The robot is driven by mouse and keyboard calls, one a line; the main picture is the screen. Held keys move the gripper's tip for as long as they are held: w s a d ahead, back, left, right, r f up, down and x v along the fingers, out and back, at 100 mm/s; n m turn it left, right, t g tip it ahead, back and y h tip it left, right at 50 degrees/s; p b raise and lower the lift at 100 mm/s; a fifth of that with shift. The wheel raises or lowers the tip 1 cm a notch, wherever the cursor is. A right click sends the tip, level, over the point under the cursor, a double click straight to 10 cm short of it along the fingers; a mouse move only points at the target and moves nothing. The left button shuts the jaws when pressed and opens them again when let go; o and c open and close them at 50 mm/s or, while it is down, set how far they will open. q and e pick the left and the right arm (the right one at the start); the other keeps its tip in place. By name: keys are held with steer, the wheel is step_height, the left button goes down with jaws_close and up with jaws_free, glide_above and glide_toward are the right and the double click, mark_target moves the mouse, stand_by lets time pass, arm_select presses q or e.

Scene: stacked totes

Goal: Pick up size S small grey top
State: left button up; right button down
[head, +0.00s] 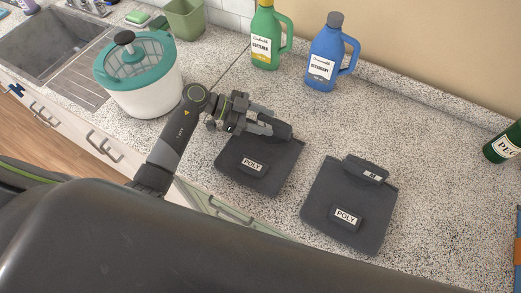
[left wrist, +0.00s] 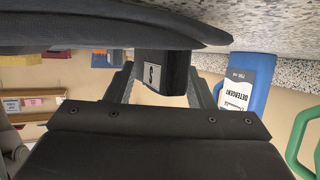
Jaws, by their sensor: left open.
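A folded dark grey top (head: 262,160) with a POLY label lies on the speckled counter left of centre. In the left wrist view, which looks upside down, its dark cloth (left wrist: 110,30) fills the upper left. A raised dark block (left wrist: 182,75) on it bears a white S label. My left gripper (head: 270,124) is over the top's far edge. Its jaws are open, with the block between or just beyond the fingers (left wrist: 165,88); contact cannot be told. A second folded grey top (head: 340,205) lies to the right, its small size label hard to read. My right gripper is out of view.
A green softener bottle (head: 266,38) and a blue detergent bottle (head: 326,60) stand behind the tops. A white and teal salad spinner (head: 145,88) stands left of my arm, near the sink (head: 45,42). A dark green bottle (head: 503,143) is at right. Counter between is clear.

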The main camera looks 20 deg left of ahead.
arm_select(q)
jaws_close()
steer(key=shift+r, duration=0.1)
stand_by(0.3)
